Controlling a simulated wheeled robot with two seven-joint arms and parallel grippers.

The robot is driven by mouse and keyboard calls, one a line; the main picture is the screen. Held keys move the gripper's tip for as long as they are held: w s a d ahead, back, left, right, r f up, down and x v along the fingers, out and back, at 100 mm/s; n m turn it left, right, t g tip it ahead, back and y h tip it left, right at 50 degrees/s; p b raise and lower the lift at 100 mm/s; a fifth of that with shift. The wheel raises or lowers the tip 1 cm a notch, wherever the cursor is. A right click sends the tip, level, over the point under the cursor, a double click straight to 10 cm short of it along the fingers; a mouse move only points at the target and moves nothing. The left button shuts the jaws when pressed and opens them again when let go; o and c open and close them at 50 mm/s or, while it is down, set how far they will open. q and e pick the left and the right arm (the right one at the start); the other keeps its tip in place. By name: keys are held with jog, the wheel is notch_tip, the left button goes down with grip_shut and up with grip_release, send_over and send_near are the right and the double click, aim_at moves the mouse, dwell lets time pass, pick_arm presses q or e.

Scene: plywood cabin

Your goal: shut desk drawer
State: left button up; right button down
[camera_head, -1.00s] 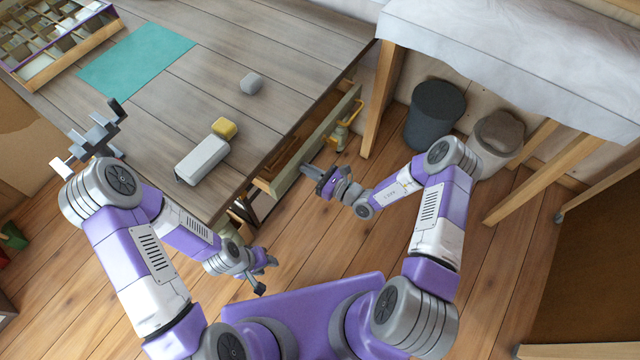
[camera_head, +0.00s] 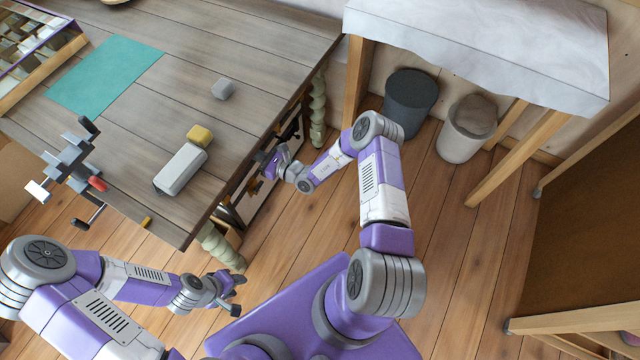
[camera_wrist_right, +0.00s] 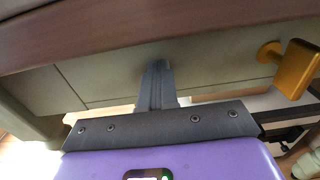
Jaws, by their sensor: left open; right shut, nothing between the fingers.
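The wooden desk (camera_head: 265,55) stands at upper left in the head view. Its pale green drawer front (camera_wrist_right: 215,75) fills the upper middle of the right wrist view, under the desktop edge, and looks flush with the desk. A brass handle (camera_wrist_right: 297,68) sticks out at its right. My right gripper (camera_wrist_right: 157,72) is shut and empty, its fingertips at the drawer front; contact is hard to confirm. In the head view the right gripper (camera_head: 266,160) is at the desk's front side and hides part of it. My left gripper (camera_head: 238,294) is open and empty, below the desk's near corner.
On the desktop are a grey-white box (camera_head: 181,169), a yellow block (camera_head: 200,135), a grey block (camera_head: 222,89), a teal mat (camera_head: 105,75) and a clamp-like metal tool (camera_head: 72,170). Two bins (camera_head: 410,98) (camera_head: 464,135) stand right of the desk. Floor between is clear.

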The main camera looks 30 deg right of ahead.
jog(key=shift+w+a+r, duration=0.1)
jog(key=shift+w+r, duration=0.1)
jog(key=shift+r, duration=0.05)
jog(key=p+v, duration=0.3)
jog(key=v, duration=1.1)
jog(key=shift+s+f, duration=0.15)
jog(key=shift+f, duration=0.2)
